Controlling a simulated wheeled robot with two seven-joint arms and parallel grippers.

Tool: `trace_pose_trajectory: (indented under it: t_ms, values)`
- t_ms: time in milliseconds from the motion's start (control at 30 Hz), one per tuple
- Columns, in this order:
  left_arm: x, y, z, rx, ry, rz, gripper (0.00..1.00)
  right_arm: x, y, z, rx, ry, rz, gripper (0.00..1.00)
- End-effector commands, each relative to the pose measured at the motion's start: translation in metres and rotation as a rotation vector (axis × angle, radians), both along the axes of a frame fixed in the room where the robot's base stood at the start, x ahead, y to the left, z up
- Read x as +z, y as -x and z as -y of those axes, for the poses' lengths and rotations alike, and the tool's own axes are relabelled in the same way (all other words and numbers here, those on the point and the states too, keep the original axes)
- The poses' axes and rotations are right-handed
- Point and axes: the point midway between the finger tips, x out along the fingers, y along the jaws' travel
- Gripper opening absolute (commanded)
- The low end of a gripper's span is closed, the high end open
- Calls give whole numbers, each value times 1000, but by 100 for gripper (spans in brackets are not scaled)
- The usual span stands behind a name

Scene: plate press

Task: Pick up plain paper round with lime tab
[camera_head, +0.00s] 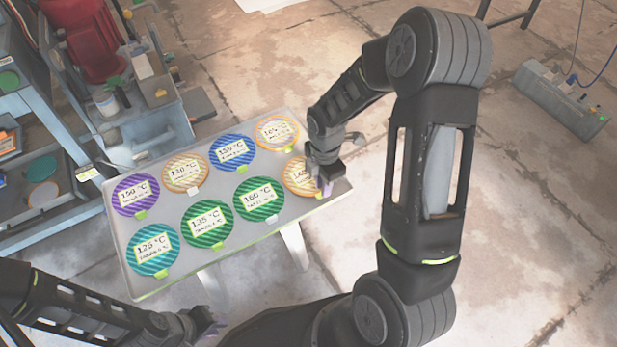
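Several round discs with temperature labels lie on a grey table (190,257), and all of them look striped. I cannot make out a clearly plain paper one. A tan-and-white round (297,184) lies at the table's right end, partly hidden by my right gripper (326,183). That gripper is at its right edge, and a small lime patch shows there. I cannot tell whether the fingers touch it or are shut. Another tan-and-white round (268,132) lies behind it. A yellow-tan striped round (173,181) has a pale tab. My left gripper (210,325) is low, in front of the table.
A purple round (124,204), a teal one (142,264), a blue one (221,158) and two green ones (199,237) (246,211) share the table. Shelving (45,235) and a red machine (88,45) stand left. Floor at right is open, with a grey box (560,98) farther off.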

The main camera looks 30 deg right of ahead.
Motion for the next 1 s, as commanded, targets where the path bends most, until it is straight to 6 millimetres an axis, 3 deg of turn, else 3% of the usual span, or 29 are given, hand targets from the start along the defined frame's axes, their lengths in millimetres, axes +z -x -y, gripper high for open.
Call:
trace_pose_trajectory:
  t_ms: [33,167,767,1000]
  values:
    - [-5,0,0,0,0,0,22,-11,0,0,1,0,-1,19]
    - [-7,0,0,1,0,0,22,-20,0,0,0,0,1,19]
    - [-6,0,0,1,0,0,22,-20,0,0,-1,0,1,19]
    - [-6,0,0,1,0,0,22,-20,0,0,-1,0,1,0]
